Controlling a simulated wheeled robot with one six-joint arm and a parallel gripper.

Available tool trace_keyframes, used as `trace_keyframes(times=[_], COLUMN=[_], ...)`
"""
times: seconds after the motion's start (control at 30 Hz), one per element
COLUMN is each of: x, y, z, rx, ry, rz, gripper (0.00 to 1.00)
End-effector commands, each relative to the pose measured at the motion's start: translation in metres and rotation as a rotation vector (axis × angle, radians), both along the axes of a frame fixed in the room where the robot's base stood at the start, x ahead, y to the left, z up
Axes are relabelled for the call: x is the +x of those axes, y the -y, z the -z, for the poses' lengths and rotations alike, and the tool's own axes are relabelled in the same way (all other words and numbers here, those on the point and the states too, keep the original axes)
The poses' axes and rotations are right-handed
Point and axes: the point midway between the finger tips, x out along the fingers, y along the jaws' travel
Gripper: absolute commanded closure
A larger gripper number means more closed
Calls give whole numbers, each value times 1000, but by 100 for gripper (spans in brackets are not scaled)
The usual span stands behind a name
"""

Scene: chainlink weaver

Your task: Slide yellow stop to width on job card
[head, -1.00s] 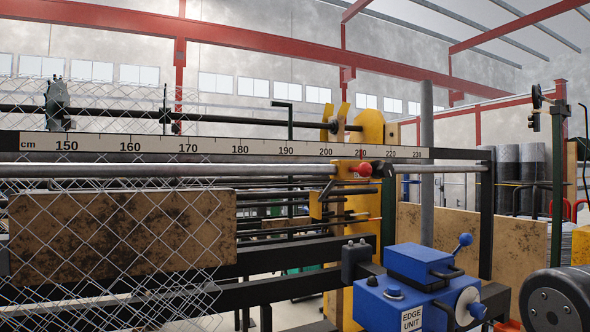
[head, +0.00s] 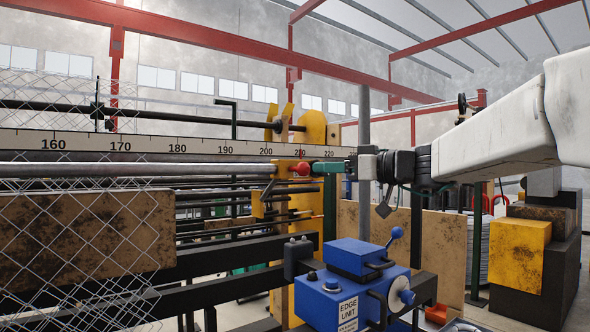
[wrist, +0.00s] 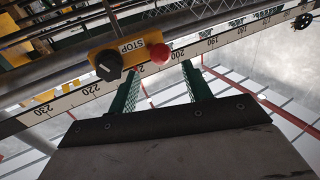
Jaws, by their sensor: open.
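The yellow stop (head: 285,168) sits on the grey rail under the cm scale (head: 225,148), near the 210 mark; I cannot read it exactly. Its red ball knob (head: 300,169) sticks out toward me. In the wrist view the stop (wrist: 131,56) shows a STOP label and a black knob (wrist: 108,66). My gripper (head: 326,168) is at the right of the red knob in the head view. In the wrist view my gripper (wrist: 161,68) is open, with the red knob (wrist: 160,54) between its green fingertips in the picture. I cannot tell whether they touch it. The job card is not in view.
A blue edge unit (head: 352,280) stands in front of the rail, below my gripper. Chain-link mesh (head: 75,235) hangs at the left. A yellow upright plate (head: 312,130) stands behind the stop. Yellow and dark blocks (head: 515,255) stand at the right.

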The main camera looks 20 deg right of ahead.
Motion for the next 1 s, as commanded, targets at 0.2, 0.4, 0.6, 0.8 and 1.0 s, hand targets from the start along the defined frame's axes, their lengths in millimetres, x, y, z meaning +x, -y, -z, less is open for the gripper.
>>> trace_keyframes(times=[0.2, 0.4, 0.6, 0.8, 1.0], x=[26, 46, 54, 54, 54], y=[-24, -42, -48, -48, -48], z=[1, 0, 0, 0, 1], rx=[0, 0, -1, -1, -1], ry=[-1, -1, -1, -2, -2], rz=[-5, -5, -3, -2, -3], gripper=[51, 51, 51, 51, 100])
